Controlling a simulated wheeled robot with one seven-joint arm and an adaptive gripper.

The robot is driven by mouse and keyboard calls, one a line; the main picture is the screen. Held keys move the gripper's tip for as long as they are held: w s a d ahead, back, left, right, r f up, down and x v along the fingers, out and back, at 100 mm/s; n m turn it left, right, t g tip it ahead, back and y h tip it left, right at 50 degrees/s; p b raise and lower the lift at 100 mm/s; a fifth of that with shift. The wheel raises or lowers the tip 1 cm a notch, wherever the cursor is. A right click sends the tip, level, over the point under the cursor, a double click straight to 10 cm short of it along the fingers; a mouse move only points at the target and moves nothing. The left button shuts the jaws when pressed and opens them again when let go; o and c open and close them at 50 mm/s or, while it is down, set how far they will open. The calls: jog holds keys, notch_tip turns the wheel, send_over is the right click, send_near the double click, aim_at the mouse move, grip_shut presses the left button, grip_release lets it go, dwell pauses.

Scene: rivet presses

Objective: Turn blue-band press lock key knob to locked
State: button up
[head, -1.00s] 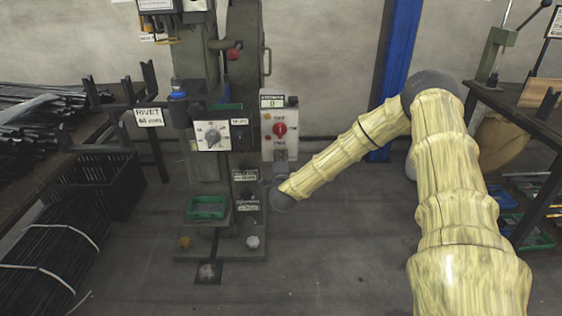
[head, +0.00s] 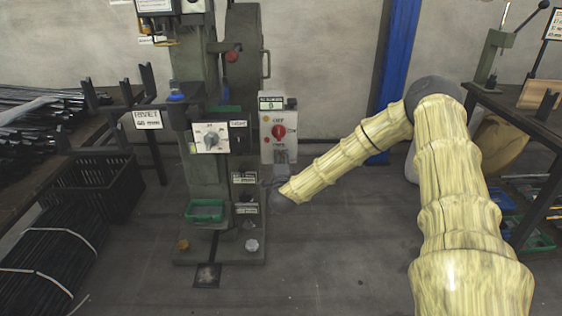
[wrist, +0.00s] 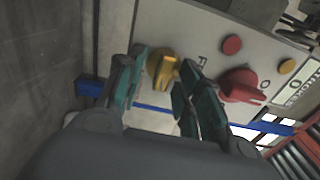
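The press (head: 205,160) stands left of my arm, with a blue band (head: 177,97) on its left side. A control box (head: 268,112) on its right carries a red knob (head: 279,131) and a counter. In the wrist view, a yellow knob (wrist: 163,68) sits on a light panel, beside a red knob (wrist: 241,86). My gripper (wrist: 163,78) is partly open, with teal fingers on either side of the yellow knob. The right finger covers part of its edge; contact is unclear. The gripper and the yellow knob cannot be made out in the head view.
A black crate (head: 100,190) and dark rods (head: 50,250) are at left. A workbench (head: 515,115) stands at right. A blue post (head: 398,50) is behind. The floor in front is clear.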

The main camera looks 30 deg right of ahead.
jog(key=shift+a, duration=0.1)
jog(key=v, duration=1.2)
dwell(0.4)
